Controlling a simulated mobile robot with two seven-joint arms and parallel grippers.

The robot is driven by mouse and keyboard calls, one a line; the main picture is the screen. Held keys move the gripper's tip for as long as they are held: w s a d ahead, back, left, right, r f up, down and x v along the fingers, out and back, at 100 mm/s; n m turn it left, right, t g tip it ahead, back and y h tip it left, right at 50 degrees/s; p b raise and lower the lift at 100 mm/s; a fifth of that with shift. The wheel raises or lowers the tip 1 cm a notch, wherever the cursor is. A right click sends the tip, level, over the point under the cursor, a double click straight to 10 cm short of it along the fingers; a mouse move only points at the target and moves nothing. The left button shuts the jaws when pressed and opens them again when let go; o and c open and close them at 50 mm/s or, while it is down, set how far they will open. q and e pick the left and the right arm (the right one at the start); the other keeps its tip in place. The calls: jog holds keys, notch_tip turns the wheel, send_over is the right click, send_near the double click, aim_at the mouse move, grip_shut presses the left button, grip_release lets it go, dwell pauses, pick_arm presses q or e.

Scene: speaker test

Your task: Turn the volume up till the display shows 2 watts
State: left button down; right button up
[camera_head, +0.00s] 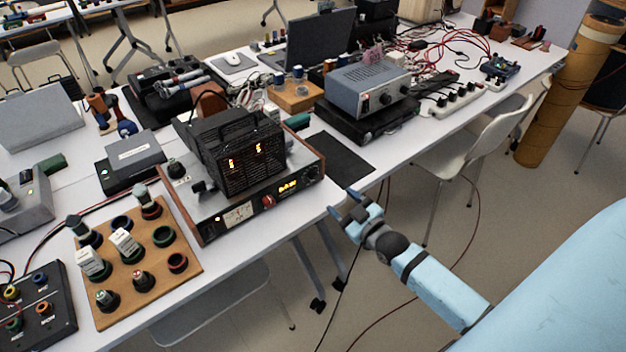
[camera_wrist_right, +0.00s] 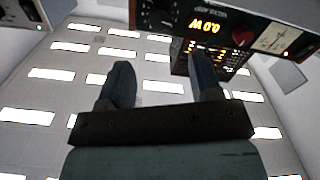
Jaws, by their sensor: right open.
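A red knob (camera_head: 268,201) sits beside the display, also seen in the wrist view (camera_wrist_right: 241,36). A dark round knob (camera_head: 310,180) is on the display's other side, also in the wrist view (camera_wrist_right: 163,18). I cannot read which knob is volume. My right gripper (camera_head: 344,203) is open and empty, off the table edge, apart from the front panel. My left gripper is out of view.
A black caged unit with glowing orange marks (camera_head: 243,150) sits on the amplifier. A wooden board with several sockets and plugs (camera_head: 185,262) lies to its left. A grey-blue device (camera_head: 368,88) stands behind right. A white chair (camera_head: 478,140) is beyond the gripper.

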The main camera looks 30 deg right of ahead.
aim_at(316, 179)
jog(key=w, duration=0.6)
jog(key=w+a, duration=0.1)
jog(key=w, duration=0.3)
jog(key=shift+b, duration=0.4)
jog(key=c, duration=0.9)
